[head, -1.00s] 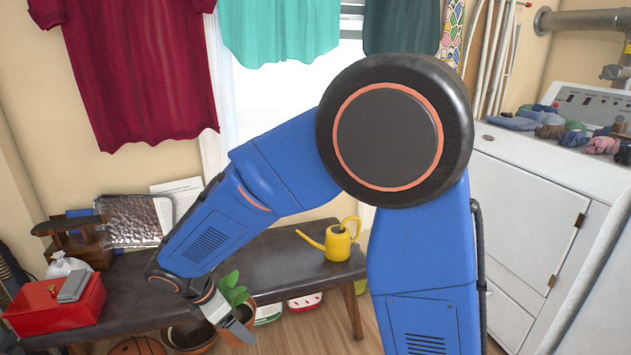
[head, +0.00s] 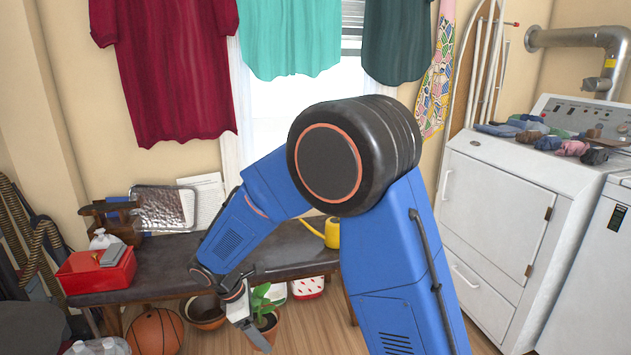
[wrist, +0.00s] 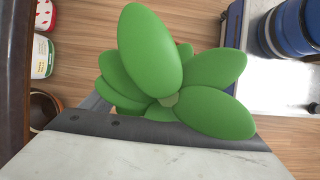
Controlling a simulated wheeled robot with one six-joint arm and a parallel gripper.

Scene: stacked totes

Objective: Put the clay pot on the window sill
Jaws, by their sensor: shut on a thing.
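The clay pot (head: 266,336) is small and orange-brown, with a broad-leafed green plant (head: 262,302) in it. My gripper (head: 250,322) is shut on the pot, which it holds low in front of the bench. The window (head: 283,118) is behind my arm, under the hanging shirts. I cannot make out its sill, as my arm and the bench cover that area.
A dark bench (head: 165,266) stands along the wall, with a red box (head: 95,272) and a yellow watering can (head: 331,233) on it. A white dryer (head: 500,200) stands at the right.

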